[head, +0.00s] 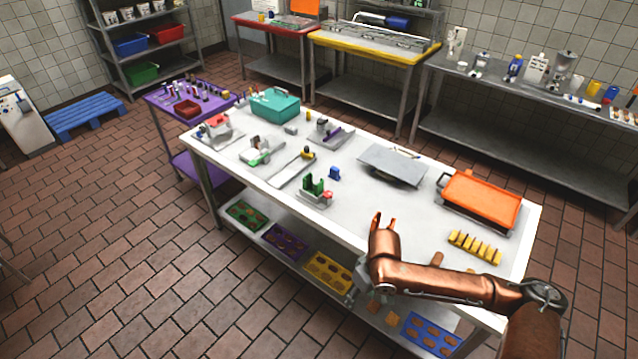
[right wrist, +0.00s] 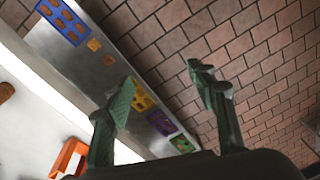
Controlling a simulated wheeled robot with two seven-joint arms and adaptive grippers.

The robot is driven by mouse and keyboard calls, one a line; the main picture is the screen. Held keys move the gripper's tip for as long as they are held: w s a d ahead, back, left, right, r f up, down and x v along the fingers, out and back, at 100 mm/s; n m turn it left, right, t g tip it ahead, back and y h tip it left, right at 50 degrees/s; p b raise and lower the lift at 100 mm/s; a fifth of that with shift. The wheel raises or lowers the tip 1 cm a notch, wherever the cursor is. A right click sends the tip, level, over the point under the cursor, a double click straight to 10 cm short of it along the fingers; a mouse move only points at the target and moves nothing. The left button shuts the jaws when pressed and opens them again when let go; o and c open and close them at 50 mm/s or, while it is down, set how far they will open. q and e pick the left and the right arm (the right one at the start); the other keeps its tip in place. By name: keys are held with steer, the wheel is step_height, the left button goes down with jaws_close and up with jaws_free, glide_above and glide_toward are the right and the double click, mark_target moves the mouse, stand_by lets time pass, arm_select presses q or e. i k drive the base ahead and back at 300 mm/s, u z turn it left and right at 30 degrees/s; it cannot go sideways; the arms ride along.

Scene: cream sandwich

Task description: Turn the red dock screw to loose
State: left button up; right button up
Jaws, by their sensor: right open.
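A small red knob (head: 327,195), which looks like the red dock screw, sits at the right side of a green block (head: 314,184) on a grey base near the table's front edge. It is too small to tell how far it is turned. My right gripper (head: 354,291) is low in front of the table's front edge, apart from the knob and partly hidden by my copper wrist. In the right wrist view, its green fingers (right wrist: 163,84) are spread with nothing between them, over the lower shelf and floor. My left gripper is not in view.
The white table (head: 385,207) carries a grey plate (head: 394,164), an orange tray (head: 481,196), yellow blocks (head: 474,247), a blue piece (head: 334,173) and a teal bin (head: 275,104). Coloured trays, such as a purple one (head: 285,241), lie on the lower shelf. Brick floor in front is clear.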

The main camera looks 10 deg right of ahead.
mark_target(327, 194)
steer(key=z, duration=0.05)
steer(key=i, duration=1.8)
